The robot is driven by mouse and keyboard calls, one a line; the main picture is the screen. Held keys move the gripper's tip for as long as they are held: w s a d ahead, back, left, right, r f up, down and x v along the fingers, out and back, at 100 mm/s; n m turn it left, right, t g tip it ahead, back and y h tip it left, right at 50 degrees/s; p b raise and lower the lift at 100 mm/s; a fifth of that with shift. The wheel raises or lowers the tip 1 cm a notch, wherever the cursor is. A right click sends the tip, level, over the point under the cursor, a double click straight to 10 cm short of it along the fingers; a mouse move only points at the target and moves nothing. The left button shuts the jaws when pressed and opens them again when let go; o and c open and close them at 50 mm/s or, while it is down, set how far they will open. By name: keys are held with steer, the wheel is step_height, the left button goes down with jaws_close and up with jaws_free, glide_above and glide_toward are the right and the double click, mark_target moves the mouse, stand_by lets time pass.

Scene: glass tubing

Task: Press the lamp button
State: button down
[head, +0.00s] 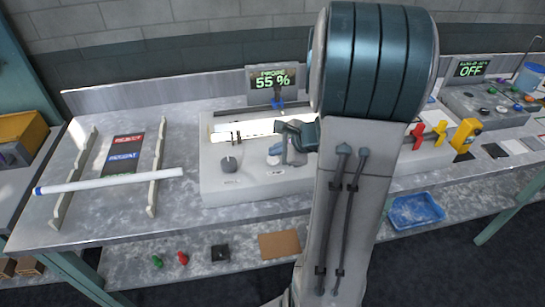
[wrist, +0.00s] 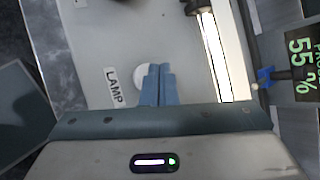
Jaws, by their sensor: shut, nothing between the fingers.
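The lamp button is a round white button (wrist: 141,77) in the wrist view, beside a white label reading LAMP (wrist: 115,87). My gripper (wrist: 158,68) is shut and empty; its two blue fingers lie together and cover the button's right side. I cannot tell whether the fingertips touch the button. In the head view my gripper (head: 285,161) points down over the right part of the grey console (head: 215,190). A bright white lit strip (wrist: 222,50) lies to the right of the fingers in the wrist view.
A dark knob (head: 229,164) stands on the console, left of my gripper. A screen behind (head: 272,79) reads PROBE 55 %. A blue clamp (head: 277,103) stands before it. A long white tube (head: 110,181) rests on two rails at left. Red and yellow fixtures are right of my arm.

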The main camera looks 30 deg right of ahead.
mark_target(277, 160)
step_height(277, 160, up, 6)
steer(key=p, duration=0.4)
stand_by(0.4)
